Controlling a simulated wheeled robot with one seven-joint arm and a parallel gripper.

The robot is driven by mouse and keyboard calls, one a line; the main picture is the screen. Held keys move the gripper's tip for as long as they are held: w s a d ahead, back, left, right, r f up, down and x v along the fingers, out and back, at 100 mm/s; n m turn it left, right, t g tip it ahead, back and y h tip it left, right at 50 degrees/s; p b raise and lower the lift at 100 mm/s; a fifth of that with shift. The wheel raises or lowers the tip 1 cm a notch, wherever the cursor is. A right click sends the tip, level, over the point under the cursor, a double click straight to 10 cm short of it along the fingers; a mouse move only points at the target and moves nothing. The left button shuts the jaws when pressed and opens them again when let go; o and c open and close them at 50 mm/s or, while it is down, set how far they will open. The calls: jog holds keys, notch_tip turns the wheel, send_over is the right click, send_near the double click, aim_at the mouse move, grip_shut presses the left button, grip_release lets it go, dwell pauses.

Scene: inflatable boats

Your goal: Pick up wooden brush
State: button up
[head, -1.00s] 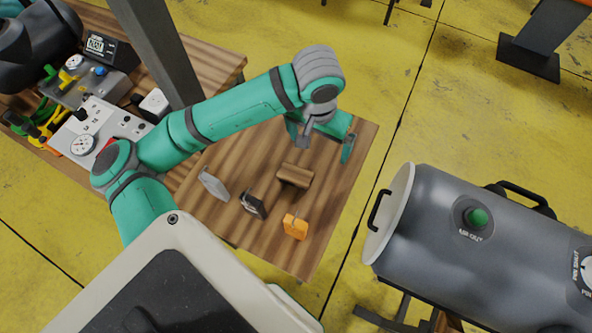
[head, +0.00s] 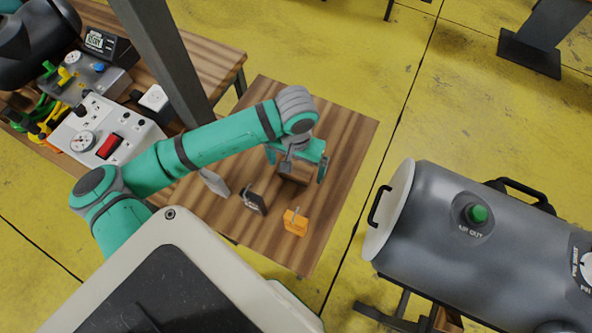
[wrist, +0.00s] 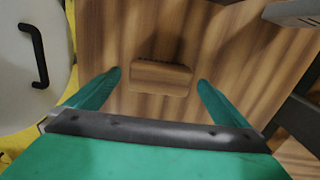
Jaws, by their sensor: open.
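The wooden brush (head: 295,174) is a small brown block on the wooden table, partly hidden by my gripper in the head view. In the wrist view the brush (wrist: 161,78) lies crosswise, with a dark bristle edge along its far side. My gripper (head: 296,171) is open and empty, over the brush. In the wrist view the green fingertips of my gripper (wrist: 160,77) stand apart, one to each side of the brush, with a gap at both ends. I cannot tell how high the fingertips are above the table.
A grey scraper-like item (head: 214,182), a dark item (head: 254,199) and an orange item (head: 295,222) stand on the table (head: 345,135) near the brush. A grey tank (head: 470,240) is to the right. A bench with instruments (head: 105,130) is at left.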

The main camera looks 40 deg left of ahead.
aim_at(296, 170)
jog(key=shift+f, duration=1.05)
jog(key=c, duration=1.2)
jog(key=shift+r, duration=0.1)
notch_tip(296, 170, up, 10)
jog(key=shift+f, duration=0.1)
